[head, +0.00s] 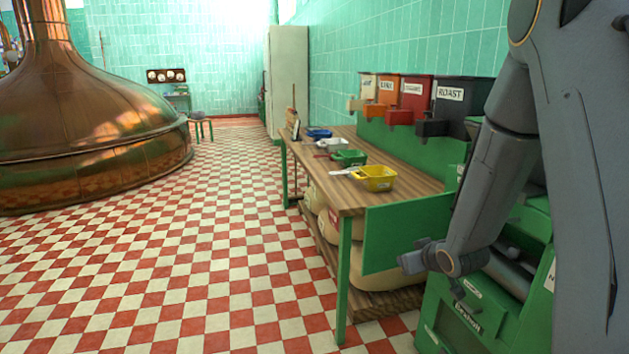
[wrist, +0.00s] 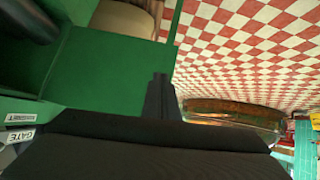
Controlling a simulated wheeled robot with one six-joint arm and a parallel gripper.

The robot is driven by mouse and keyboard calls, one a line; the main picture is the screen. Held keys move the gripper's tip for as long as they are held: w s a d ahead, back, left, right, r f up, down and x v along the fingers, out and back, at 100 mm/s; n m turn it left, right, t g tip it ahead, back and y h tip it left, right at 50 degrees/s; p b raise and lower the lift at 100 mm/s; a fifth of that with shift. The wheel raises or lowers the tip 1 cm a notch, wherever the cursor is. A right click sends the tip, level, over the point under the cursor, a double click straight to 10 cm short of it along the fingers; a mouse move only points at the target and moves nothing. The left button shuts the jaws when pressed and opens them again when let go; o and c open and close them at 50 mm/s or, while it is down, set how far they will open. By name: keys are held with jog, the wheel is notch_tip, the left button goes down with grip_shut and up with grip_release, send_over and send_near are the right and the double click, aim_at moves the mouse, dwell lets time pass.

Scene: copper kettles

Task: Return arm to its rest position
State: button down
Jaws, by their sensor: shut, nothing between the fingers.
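My gripper (wrist: 160,80) shows in the wrist view as a dark pair of fingers, held together with nothing between them. It is in front of a green panel (wrist: 105,65), and I cannot tell how far apart they are. In the head view my grey arm (head: 497,165) hangs bent at the right, its lower part close to the green panel (head: 405,235) and the green machine (head: 465,325).
A wooden bench (head: 345,200) holds a yellow container (head: 378,180), a green tray (head: 350,157) and other small trays. Sacks (head: 372,272) lie below. Labelled bins (head: 455,98) stand behind. A copper kettle (head: 85,125) stands left. The checkered floor (head: 190,260) between is clear.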

jog(key=s+a+r+m+g+p, duration=0.1)
jog(key=s+a+r+g, duration=0.1)
jog(key=s, duration=0.8)
jog(key=s+a+r+m+g+h+p, duration=0.1)
jog(key=s+a+r+g, duration=0.1)
jog(key=s, duration=0.9)
jog(key=s+a+r+m+g+p, duration=0.1)
jog(key=s+r+g, duration=0.3)
jog(key=s, duration=0.7)
jog(key=shift+a+r+m+g+h, duration=0.35)
jog(key=shift+a+g, duration=0.35)
jog(key=shift+g, duration=0.3)
jog(key=shift+a+f, duration=0.1)
